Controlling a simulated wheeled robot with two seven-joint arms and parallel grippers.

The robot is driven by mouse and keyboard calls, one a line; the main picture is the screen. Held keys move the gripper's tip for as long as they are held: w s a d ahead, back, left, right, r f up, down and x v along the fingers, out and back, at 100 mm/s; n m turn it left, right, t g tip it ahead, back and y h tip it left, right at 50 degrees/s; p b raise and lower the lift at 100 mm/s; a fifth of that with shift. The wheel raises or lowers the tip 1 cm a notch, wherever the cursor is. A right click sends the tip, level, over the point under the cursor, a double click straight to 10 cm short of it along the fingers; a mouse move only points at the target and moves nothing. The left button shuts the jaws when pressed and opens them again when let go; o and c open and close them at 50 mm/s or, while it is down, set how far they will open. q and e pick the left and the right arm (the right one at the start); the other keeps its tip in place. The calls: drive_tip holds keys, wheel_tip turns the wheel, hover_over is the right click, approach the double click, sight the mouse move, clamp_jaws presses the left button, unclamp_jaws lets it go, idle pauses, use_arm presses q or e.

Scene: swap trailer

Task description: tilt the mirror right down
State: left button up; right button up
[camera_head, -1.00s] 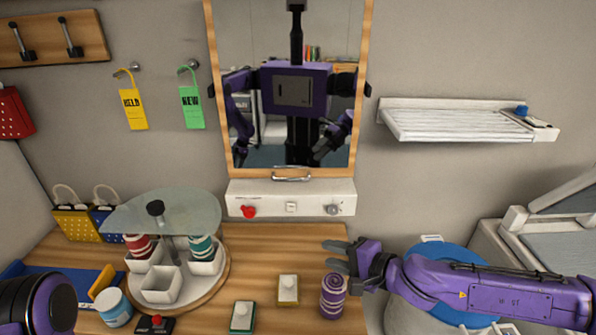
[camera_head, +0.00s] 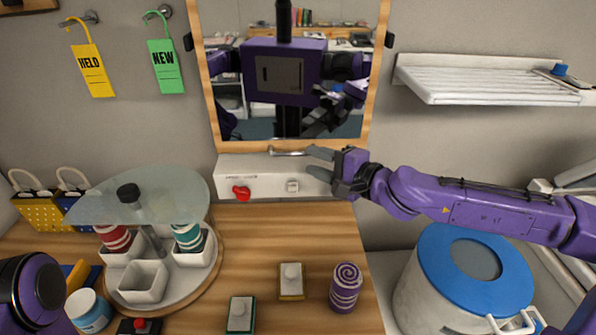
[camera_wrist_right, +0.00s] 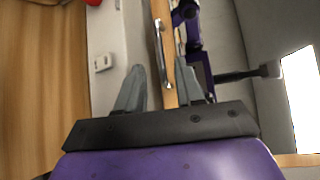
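The wood-framed mirror (camera_head: 290,90) hangs on the wall and reflects my purple body. A metal handle (camera_head: 289,153) sits at its lower edge. My right gripper (camera_head: 318,170) is open, just right of and below the handle in the head view. In the right wrist view, the handle (camera_wrist_right: 162,62) and the mirror's wooden frame (camera_wrist_right: 168,82) lie ahead, between the lines of the two spread fingers (camera_wrist_right: 168,85). The fingers do not visibly close on anything. My left arm shows at the lower left, but its gripper is out of view.
Below the mirror is a white control box (camera_head: 262,182) with a red knob (camera_head: 241,192) and a switch (camera_head: 292,186). A white shelf (camera_head: 490,82) is at right.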

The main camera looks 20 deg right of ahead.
sight(297, 154)
drive_tip(key=b+x, duration=0.3)
drive_tip(key=x, duration=0.2)
drive_tip(key=shift+w+a+b, duration=0.25)
drive_tip(key=shift+a+b, duration=0.05)
drive_tip(key=shift+b, duration=0.05)
use_arm(q)
wheel_tip(297, 154, down, 6)
drive_tip(key=shift+r, duration=0.25)
use_arm(e)
drive_tip(key=shift+d, duration=0.1)
drive_tip(key=shift+c, duration=0.4)
